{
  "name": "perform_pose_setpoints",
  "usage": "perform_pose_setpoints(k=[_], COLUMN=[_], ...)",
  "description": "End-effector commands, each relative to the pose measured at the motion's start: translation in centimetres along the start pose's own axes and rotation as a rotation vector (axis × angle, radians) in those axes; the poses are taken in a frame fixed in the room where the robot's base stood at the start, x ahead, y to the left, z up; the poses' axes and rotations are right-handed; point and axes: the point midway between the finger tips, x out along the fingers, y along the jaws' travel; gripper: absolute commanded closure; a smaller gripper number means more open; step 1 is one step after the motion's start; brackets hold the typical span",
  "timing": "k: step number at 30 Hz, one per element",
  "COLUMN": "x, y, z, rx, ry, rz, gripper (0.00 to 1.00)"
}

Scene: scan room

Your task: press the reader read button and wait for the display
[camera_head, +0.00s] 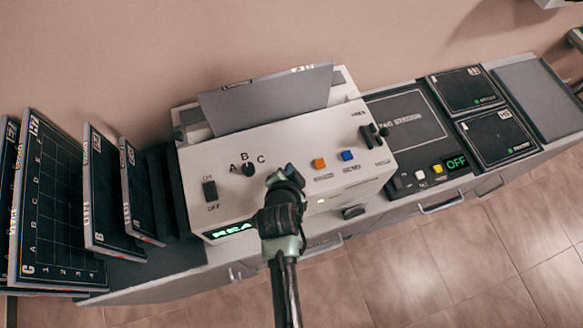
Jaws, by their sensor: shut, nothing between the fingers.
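The white machine (215,160) stands in the middle of the counter. Its front display (229,230) glows green with letters starting "REA"; the rest is hidden behind my arm. On its sloped top are an orange button (319,164) and a blue button (347,155), with labels too small to read surely. A knob (248,169) marked A, B, C and an ON/OFF switch (209,190) sit to the left. My gripper (287,177) is shut and empty over the panel, left of the orange button. I cannot tell whether it touches the panel.
Upright dark panels (55,200) stand at the left. A grey sheet (265,100) leans at the machine's back.

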Motion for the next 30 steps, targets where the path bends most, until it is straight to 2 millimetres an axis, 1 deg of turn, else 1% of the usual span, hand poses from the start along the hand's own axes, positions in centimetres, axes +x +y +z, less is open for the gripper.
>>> perform_pose_setpoints(k=[1,5,17,20,30], x=[-0.4,-0.9,-1.0,-1.5,-3.9], y=[-0.3,-0.6,-0.7,-1.1,-2.8], z=[-0.3,-0.6,-0.7,-1.1,-2.9], rx=[0.0,0.0,0.0,0.001,0.001], ry=[-0.001,0.0,0.001,0.001,0.001], rz=[0.001,0.001,0.0,0.0,0.0], gripper=[1.0,1.0,1.0,1.0,1.0])
